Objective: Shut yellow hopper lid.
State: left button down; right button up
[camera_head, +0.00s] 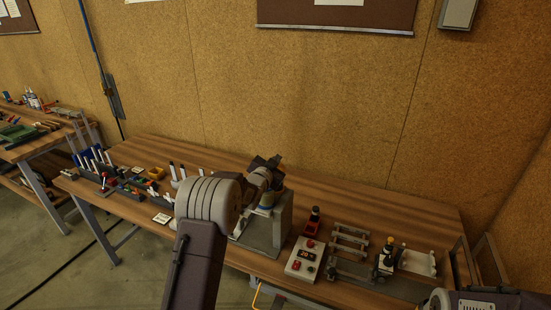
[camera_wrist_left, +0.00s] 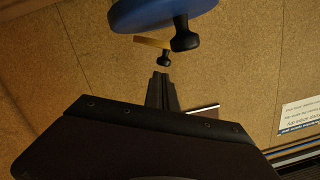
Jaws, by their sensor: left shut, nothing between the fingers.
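My left gripper (camera_head: 268,163) is above a grey stand (camera_head: 277,226) in the head view, and my own arm covers part of the stand. The left wrist view shows its fingers (camera_wrist_left: 160,82) shut and empty. Just beyond the fingertips there is a thin yellow edge (camera_wrist_left: 150,42), which looks like the yellow lid seen nearly edge-on, with a black knob (camera_wrist_left: 165,59). A larger blue disc (camera_wrist_left: 150,14) with a black knob (camera_wrist_left: 185,38) is above it in that view. I cannot tell whether the fingertips touch the yellow lid's knob. My right gripper is not in view.
The wooden bench (camera_head: 345,200) also holds a white control box (camera_head: 305,259) with red buttons, grey racks (camera_head: 350,240) on the right, and trays of small parts (camera_head: 130,190) on the left. A cork wall (camera_head: 300,90) stands behind. The bench behind the stand is fairly clear.

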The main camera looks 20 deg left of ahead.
pick_arm(q)
jog(key=shift+a+f, duration=0.2)
jog(key=shift+f, duration=0.05)
jog(key=shift+d, duration=0.1)
jog(key=shift+a+f+n+h, duration=0.35)
jog(key=shift+a+n, duration=0.35)
jog(key=shift+n, duration=0.3)
jog(key=shift+w+a+f+b, duration=0.1)
jog(key=shift+a+f+b, duration=0.2)
jog(key=shift+f+b, duration=0.65)
jog(key=shift+a+r+b, duration=0.2)
jog(key=shift+b, duration=0.2)
jog(key=shift+a, duration=0.2)
jog(key=shift+r, duration=0.1)
jog(key=shift+d+r, duration=0.1)
